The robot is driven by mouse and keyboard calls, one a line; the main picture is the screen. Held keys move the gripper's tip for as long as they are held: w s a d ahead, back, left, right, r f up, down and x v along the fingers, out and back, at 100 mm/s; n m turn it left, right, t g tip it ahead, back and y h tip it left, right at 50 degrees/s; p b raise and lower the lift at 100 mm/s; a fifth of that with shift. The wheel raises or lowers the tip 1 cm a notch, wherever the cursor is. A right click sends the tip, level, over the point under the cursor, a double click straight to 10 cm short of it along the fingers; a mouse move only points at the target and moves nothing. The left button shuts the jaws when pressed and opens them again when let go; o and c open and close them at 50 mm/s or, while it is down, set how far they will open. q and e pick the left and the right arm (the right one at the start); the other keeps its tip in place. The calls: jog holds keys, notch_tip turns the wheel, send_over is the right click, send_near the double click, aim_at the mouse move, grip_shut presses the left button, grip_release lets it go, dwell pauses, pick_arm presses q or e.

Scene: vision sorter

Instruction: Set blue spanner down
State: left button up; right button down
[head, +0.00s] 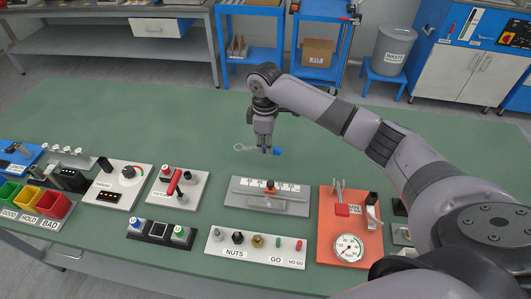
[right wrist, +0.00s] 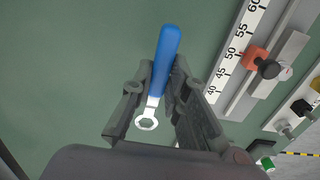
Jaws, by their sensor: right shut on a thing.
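My right gripper (head: 266,149) is over the green table, behind the white scale. It is shut on the blue spanner, with its ring end (head: 240,147) out to the left and its blue handle (head: 278,152) to the right. In the right wrist view the fingers (right wrist: 162,76) close around the spanner near where the blue handle (right wrist: 167,48) meets the metal ring end (right wrist: 147,120). I cannot tell whether the spanner touches the table. My left gripper is not in view.
The scale fixture (head: 268,205) stands just in front of the gripper. An orange plate with a dial gauge (head: 350,248) is at its right, a nuts and go/no-go board (head: 256,261) nearer. Red, yellow and green bins (head: 54,207) sit far left. The green table (head: 160,125) behind is clear.

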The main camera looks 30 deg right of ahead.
jog(key=shift+f, duration=2)
jog(key=shift+f, duration=0.1)
jog(key=c, duration=1.6)
grip_release()
jog(key=shift+o, duration=0.2)
notch_tip(320, 180, up, 12)
jog(key=shift+r+b, duration=0.15)
jog(key=shift+b, duration=0.3)
jog(key=shift+s+a, duration=0.1)
